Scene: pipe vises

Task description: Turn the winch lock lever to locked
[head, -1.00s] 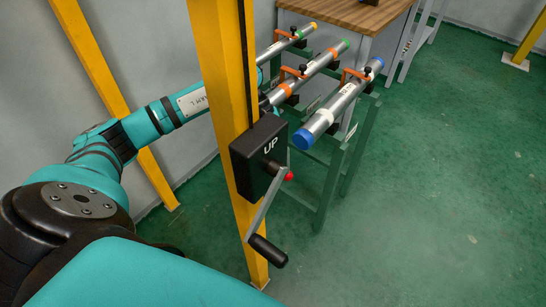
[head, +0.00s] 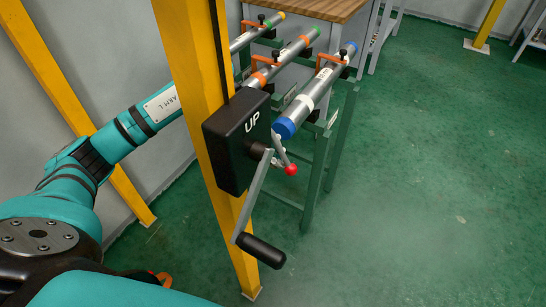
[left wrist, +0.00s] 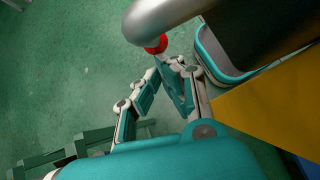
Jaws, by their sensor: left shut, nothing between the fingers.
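The winch is a black box (head: 237,142) marked "UP" on a yellow post (head: 197,60). Its crank arm hangs down to a black grip (head: 261,250). A lock lever with a red knob (head: 291,170) shows just right of the crank hub. In the head view my left arm passes behind the post, and the post and box hide most of the gripper. In the left wrist view my left gripper (left wrist: 167,72) is shut and empty. Its fingertips are close below the red knob (left wrist: 157,45), partly covered by a grey bar; contact cannot be told. My right gripper is not in view.
Several pipes with coloured ends, such as the blue-ended pipe (head: 318,90), rest in orange clamps on a green stand (head: 318,165) behind the winch. A wooden-topped bench (head: 310,10) stands at the back. The green floor (head: 430,180) at right is clear.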

